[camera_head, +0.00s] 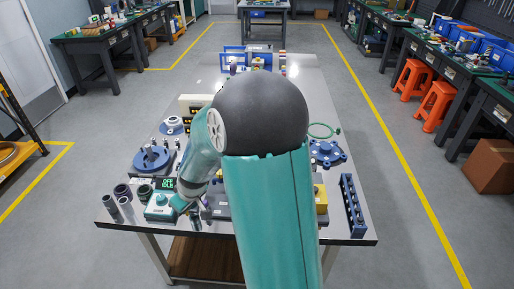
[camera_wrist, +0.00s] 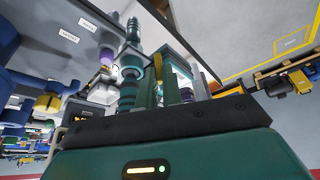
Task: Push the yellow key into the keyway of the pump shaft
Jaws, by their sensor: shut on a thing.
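My gripper (camera_wrist: 172,78) is shut on a narrow yellow piece, apparently the yellow key (camera_wrist: 158,67), in the wrist view. A stepped dark shaft with teal bands (camera_wrist: 130,68), which looks like the pump shaft, stands close beside the fingers on the left. I cannot tell whether the key touches the shaft, and the keyway is not clear. In the head view my arm bends down to the front left of the table, near a small teal box (camera_head: 160,207); the key and shaft are hidden or too small there.
The grey worktable (camera_head: 340,230) holds a blue flanged part (camera_head: 153,158) at left, dark cylinders (camera_head: 123,197) at the front left, a blue flange (camera_head: 327,152) and a dark blue rack (camera_head: 352,205) at right. A yellow block (camera_head: 320,197) is partly hidden behind my arm.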

